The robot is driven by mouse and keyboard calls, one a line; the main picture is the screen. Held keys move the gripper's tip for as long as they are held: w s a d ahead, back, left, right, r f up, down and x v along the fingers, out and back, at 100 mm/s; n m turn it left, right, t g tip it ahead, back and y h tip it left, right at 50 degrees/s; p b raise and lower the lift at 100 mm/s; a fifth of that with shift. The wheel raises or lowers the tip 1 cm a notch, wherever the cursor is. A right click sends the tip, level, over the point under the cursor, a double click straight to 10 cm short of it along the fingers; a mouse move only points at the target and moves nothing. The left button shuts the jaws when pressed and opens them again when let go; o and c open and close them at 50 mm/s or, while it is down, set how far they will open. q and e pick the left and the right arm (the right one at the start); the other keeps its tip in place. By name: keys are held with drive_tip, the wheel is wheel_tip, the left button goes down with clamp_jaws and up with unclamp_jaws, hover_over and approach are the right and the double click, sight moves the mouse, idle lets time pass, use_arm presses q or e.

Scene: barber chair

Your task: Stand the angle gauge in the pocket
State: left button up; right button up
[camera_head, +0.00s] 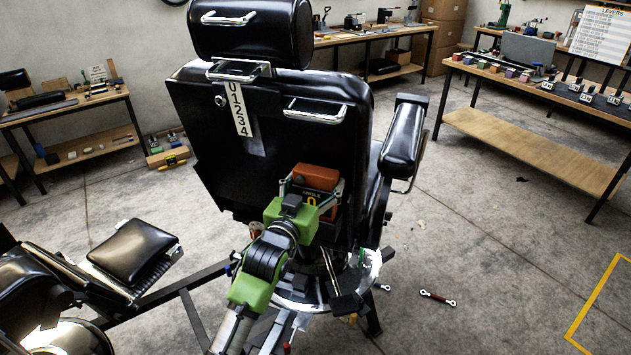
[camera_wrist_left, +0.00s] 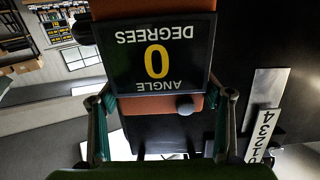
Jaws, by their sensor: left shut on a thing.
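The angle gauge (camera_head: 316,177) is an orange block with a black face reading "ANGLE 0 DEGREES" in the left wrist view (camera_wrist_left: 190,50). My left gripper (camera_head: 312,188) is shut on it, with one green finger on each side. In the head view the gauge is upright, orange top up, close behind the lower part of the black chair back (camera_head: 280,130). My gripper hides much of its lower part. I cannot clearly make out the pocket, nor tell whether the gauge touches the chair. My right gripper is not in view.
A white 0-4 number strip (camera_head: 238,108) and chrome handles (camera_head: 315,112) are on the chair back. A padded armrest (camera_head: 403,140) stands to the right. Workbenches (camera_head: 540,145) line the room.

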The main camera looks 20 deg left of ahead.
use_arm(q)
drive_tip(key=shift+f, duration=0.45)
drive_tip(key=o, duration=1.7)
drive_tip(key=shift+s, duration=0.1)
drive_tip(key=s, duration=1.1)
drive_tip(key=shift+s+a, duration=0.35)
drive_tip(key=shift+s, duration=0.05)
